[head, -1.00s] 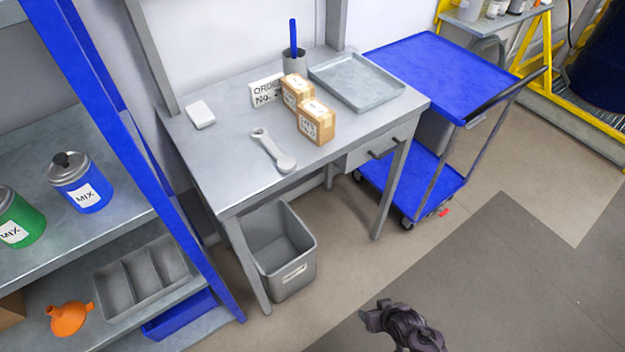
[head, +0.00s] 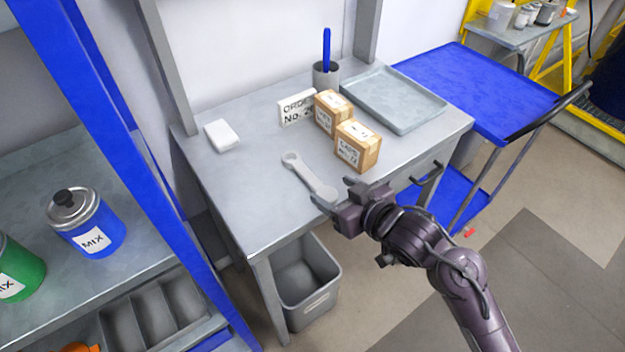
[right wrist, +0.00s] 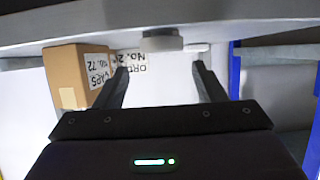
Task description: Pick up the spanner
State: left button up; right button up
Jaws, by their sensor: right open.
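The pale grey spanner (head: 308,177) lies flat on the grey workbench (head: 240,205), in front of the boxes. Its ring end points to the back left and its wider end to the front right, beside my right gripper. My right gripper (head: 334,192) is open and empty at the bench's front edge, its fingers close to that wider end. I cannot tell if they touch. In the right wrist view the open fingers (right wrist: 160,72) stand apart; a pale rounded piece at the top middle may be the spanner's end. My left gripper is not in view.
Two cardboard boxes (head: 358,147) stand just behind the spanner, by an order sign (head: 297,107). A grey tray (head: 393,98), a pen cup (head: 326,74) and a white block (head: 222,135) are on the bench. A grey bin (head: 305,285) stands below. A blue cart (head: 480,90) is right.

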aim_at(316, 183)
jog(key=x, duration=0.6)
jog(key=shift+a+f+p, duration=0.2)
jog(key=shift+f+p, duration=0.2)
jog(key=shift+c, duration=0.2)
